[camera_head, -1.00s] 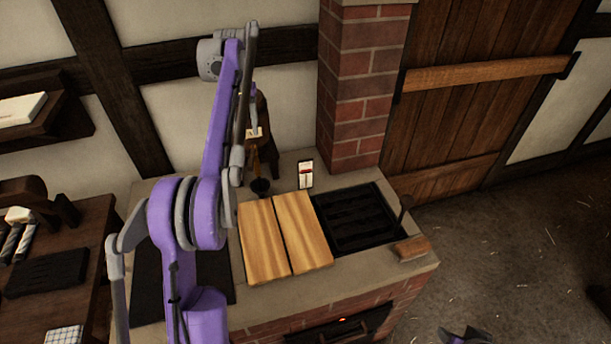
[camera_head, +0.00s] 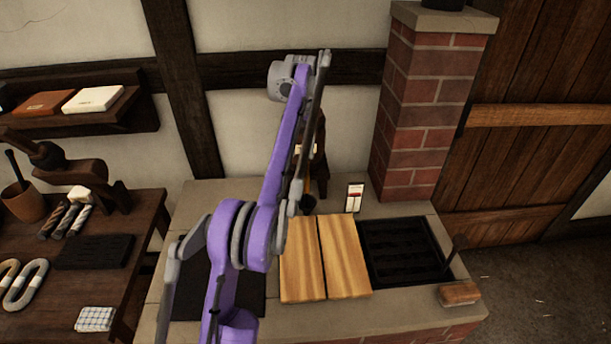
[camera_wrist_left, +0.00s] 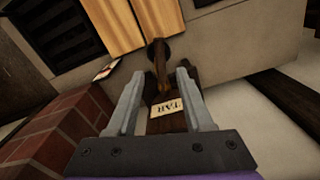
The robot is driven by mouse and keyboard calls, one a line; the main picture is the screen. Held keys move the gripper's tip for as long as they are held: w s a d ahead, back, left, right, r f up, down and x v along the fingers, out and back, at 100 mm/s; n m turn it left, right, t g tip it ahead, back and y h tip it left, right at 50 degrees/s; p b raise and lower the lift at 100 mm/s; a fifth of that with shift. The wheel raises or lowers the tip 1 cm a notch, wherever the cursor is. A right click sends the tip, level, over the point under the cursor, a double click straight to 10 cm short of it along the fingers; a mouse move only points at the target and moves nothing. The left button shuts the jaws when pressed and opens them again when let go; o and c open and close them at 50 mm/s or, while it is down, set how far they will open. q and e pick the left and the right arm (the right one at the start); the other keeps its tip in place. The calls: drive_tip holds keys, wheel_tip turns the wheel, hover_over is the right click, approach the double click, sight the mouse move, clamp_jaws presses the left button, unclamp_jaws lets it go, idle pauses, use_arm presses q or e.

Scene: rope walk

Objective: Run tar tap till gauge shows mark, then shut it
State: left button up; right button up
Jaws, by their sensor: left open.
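The tar cask (camera_wrist_left: 168,118) is dark wood with a pale "TAR" label; in the head view it (camera_head: 319,150) stands at the back of the hearth, partly behind my left arm. A brown tap spout (camera_wrist_left: 161,62) points from it towards a small dark pot (camera_wrist_left: 158,48), also visible in the head view (camera_head: 308,204). My left gripper (camera_wrist_left: 160,75) is open, its fingers either side of the spout and cask front. I cannot tell whether they touch, or whether tar flows. The gauge (camera_head: 355,197), a small white card with red on it, stands right of the pot; its reading is too small.
Two wooden boards (camera_head: 325,258) and a black grate (camera_head: 405,251) lie on the hearth top (camera_head: 400,311). A brick chimney (camera_head: 425,110) rises behind. A wooden-ended brush or block (camera_head: 459,294) sits at the right corner. A workbench (camera_head: 140,225) with rope pieces stands left.

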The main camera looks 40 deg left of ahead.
sight(302, 174)
use_arm(q)
wheel_tip(302, 174, down, 6)
drive_tip(key=shift+s+f+b, duration=0.15)
drive_tip(key=shift+f+b, duration=0.1)
drive_tip(key=shift+b, duration=0.5)
drive_tip(key=shift+f, duration=0.8)
use_arm(e)
drive_tip(key=shift+s+f, duration=0.3)
drive_tip(key=shift+f, duration=0.5)
drive_tip(key=shift+s+f, duration=0.3)
drive_tip(key=shift+f, duration=0.45)
use_arm(q)
drive_tip(key=shift+c, duration=0.2)
clamp_jaws()
